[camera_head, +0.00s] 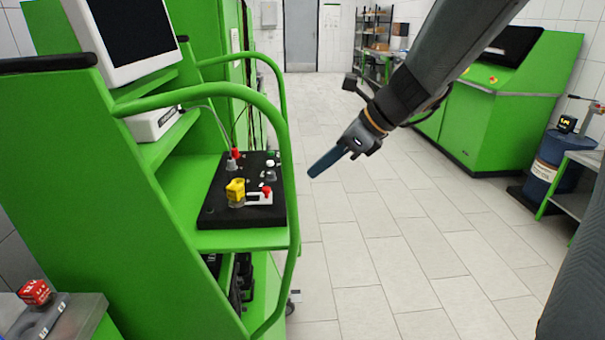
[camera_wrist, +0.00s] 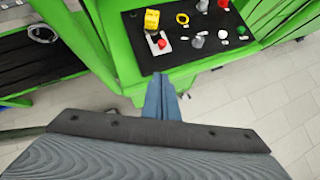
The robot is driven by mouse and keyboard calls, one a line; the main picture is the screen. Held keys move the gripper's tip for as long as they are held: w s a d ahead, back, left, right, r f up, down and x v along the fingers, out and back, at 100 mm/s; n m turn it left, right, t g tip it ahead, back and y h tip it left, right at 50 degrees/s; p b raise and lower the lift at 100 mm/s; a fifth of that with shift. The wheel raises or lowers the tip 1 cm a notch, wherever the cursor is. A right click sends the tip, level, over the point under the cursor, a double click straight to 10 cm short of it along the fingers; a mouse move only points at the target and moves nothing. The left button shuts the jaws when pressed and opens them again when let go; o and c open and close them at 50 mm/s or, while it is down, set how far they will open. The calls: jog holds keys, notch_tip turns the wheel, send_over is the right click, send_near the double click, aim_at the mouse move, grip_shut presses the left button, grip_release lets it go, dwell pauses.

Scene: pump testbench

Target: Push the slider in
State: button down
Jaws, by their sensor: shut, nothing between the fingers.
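The slider, as far as I can tell, is the red knob (camera_head: 266,190) on a white bracket beside a yellow block (camera_head: 236,188). They sit near the front edge of the black panel (camera_head: 215,214). In the wrist view the red knob (camera_wrist: 162,43) and the yellow block (camera_wrist: 152,19) show at the panel's near left. My gripper (camera_head: 313,174) is shut and empty, its blue fingers together. It hangs in the air to the right of the panel, outside the green handrail. In the wrist view my fingertips (camera_wrist: 160,79) point at the panel edge and are apart from the knob.
A green handrail (camera_head: 281,130) curves around the panel's front. Other red, white and grey knobs stand on the panel's far part. A monitor (camera_head: 128,35) is above. The tiled floor (camera_head: 370,230) to the right is clear. A green cabinet (camera_head: 500,105) stands far right.

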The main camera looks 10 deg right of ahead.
send_near(269, 196)
jog(key=shift+s+d+f, duration=0.25)
jog(key=shift+s+f, duration=0.2)
jog(key=shift+s+d+f, duration=0.25)
jog(key=shift+s+f, duration=0.15)
jog(key=shift+s, duration=0.05)
jog(key=a, duration=0.1)
jog(key=w+a+p, duration=0.1)
jog(key=a, duration=0.1)
jog(key=shift+w+f+p, duration=0.3)
jog(key=shift+f, duration=0.1)
jog(key=shift+w+a+f, duration=0.15)
jog(key=shift+w+a, duration=0.25)
